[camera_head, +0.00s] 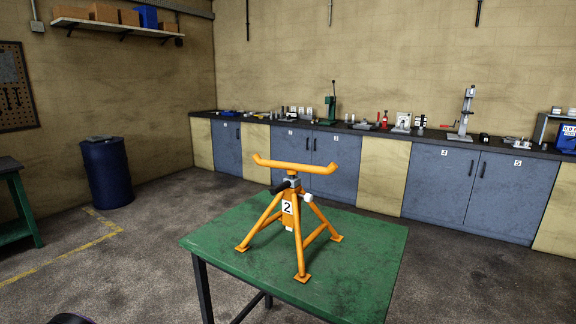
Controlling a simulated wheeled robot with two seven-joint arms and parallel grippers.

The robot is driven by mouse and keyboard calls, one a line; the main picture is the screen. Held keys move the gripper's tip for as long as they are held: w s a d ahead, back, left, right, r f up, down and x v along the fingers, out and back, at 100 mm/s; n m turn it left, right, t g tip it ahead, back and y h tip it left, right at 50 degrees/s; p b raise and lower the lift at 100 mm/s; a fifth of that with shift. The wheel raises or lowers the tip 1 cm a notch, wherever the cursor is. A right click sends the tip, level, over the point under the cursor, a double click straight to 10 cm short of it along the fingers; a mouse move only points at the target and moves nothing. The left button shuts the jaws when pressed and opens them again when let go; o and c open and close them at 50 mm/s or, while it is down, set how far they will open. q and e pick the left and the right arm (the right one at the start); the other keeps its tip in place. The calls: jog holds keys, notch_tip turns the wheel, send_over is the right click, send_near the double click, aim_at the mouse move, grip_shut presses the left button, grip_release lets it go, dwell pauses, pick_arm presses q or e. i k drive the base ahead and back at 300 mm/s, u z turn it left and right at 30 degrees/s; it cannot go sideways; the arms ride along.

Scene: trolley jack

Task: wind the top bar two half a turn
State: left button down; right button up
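An orange stand (301,230) with splayed legs and a white label "2" stands upright on a green table (362,254). Its orange top bar (297,166) lies across the top of the post, roughly level, with both ends turned up. Below the bar is a grey collar with a dark handle (280,187) pointing left and a white knob (308,197) on the right. Neither of my grippers shows in the head view. A small dark piece at the bottom left edge is too cut off to identify.
A long workbench (380,130) with blue cabinets and several tools runs along the back wall. A blue drum (107,172) stands at the left, near another green table (17,200). The floor around the stand's table is clear.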

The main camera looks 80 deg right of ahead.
aim_at(293, 168)
jog(key=k, duration=0.9)
jog(key=z, duration=0.25)
